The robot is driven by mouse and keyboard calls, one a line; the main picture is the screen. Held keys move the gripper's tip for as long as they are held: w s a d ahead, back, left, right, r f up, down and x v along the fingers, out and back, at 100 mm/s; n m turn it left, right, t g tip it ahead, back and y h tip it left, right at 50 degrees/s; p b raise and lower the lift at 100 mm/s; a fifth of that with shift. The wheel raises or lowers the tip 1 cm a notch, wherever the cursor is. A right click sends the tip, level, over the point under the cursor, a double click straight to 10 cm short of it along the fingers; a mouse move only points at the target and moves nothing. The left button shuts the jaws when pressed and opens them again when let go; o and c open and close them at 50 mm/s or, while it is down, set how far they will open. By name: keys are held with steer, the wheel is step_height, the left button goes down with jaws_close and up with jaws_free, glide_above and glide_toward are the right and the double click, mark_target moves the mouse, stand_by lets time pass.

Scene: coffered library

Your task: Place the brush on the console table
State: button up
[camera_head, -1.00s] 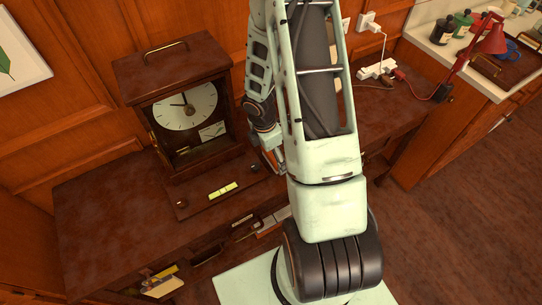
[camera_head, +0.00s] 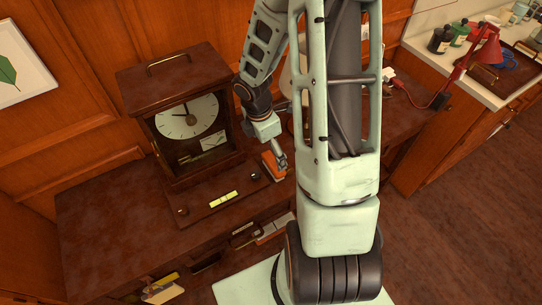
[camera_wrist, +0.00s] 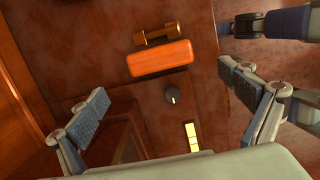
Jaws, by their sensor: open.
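An orange block with rounded edges, probably the brush (camera_wrist: 160,57), lies on the dark brown console table (camera_head: 95,245), beside the clock's base. It also shows in the head view (camera_head: 268,164), partly hidden by my gripper. A short brown, brass-like bar (camera_wrist: 157,34) lies alongside it; I cannot tell whether they are joined. My gripper (camera_head: 283,163) is above the table by the orange block. In the wrist view my gripper (camera_wrist: 165,102) has its fingers wide apart with nothing between them, and the block appears beyond them.
A wooden clock (camera_head: 185,120) stands on the table left of my gripper, its base holding a yellow strip and knobs. A red lamp (camera_head: 480,50) and bottles stand at the right. Open compartments with papers are below the tabletop. The table's left end is bare.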

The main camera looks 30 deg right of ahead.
steer(key=shift+a+r, duration=0.15)
steer(key=shift+r, duration=0.65)
steer(key=shift+a+r, duration=0.1)
steer(key=shift+r, duration=0.65)
